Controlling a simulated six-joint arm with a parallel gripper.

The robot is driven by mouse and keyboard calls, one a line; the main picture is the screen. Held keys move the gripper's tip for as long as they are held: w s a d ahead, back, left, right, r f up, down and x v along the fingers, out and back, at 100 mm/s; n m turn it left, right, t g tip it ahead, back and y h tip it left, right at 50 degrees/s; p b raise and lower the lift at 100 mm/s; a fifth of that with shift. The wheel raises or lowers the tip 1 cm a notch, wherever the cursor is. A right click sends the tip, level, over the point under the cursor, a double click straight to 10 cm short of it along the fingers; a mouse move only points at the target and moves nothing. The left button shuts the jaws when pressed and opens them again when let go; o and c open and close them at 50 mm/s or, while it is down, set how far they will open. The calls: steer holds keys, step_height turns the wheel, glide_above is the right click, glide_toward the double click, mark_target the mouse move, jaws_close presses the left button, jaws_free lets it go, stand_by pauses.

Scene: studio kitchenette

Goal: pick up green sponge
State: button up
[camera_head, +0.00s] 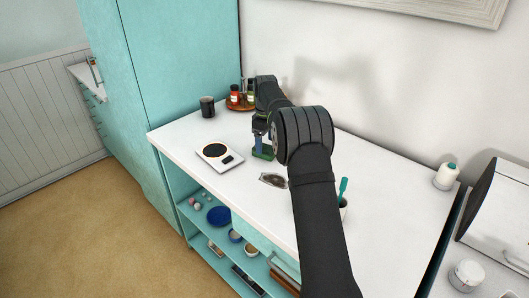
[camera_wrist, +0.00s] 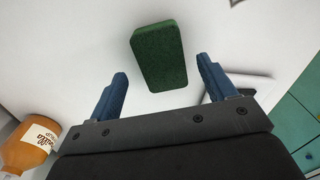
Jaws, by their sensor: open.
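The green sponge (camera_wrist: 159,57) lies flat on the white counter in the wrist view, as a dark green block with rounded corners. It is ahead of my gripper (camera_wrist: 160,75), roughly centred between the two blue fingers. The fingers stand wide apart and hold nothing. The sponge's near end reaches between the fingertips in the picture; I cannot tell the height gap. In the head view, a sliver of the sponge (camera_head: 262,155) shows on the counter under my gripper (camera_head: 261,140), and my arm hides part of that area.
A kitchen scale (camera_head: 218,158) lies left of the sponge. A round tray (camera_head: 240,105) with bottles and a dark mug (camera_head: 207,107) stand behind. A dark flat item (camera_head: 273,180) lies in front. An orange bottle (camera_wrist: 27,148) shows close by at the wrist view's lower left.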

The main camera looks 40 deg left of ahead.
mark_target(265, 148)
step_height(265, 148, down, 3)
steer(key=shift+s+f, duration=0.1)
steer(key=shift+s, duration=0.05)
steer(key=shift+c, duration=0.5)
steer(key=c, duration=0.9)
steer(key=shift+c, duration=0.2)
steer(key=shift+a+r, duration=0.1)
steer(key=shift+r, duration=0.4)
steer(key=r, duration=0.3)
steer(key=shift+w+d+r, duration=0.2)
steer(key=shift+d+r, duration=0.15)
steer(key=w+d+r, duration=0.3)
steer(key=d+r, duration=0.3)
steer(key=d, duration=0.4)
steer(key=shift+w+d+r, duration=0.2)
steer(key=shift+w, duration=0.15)
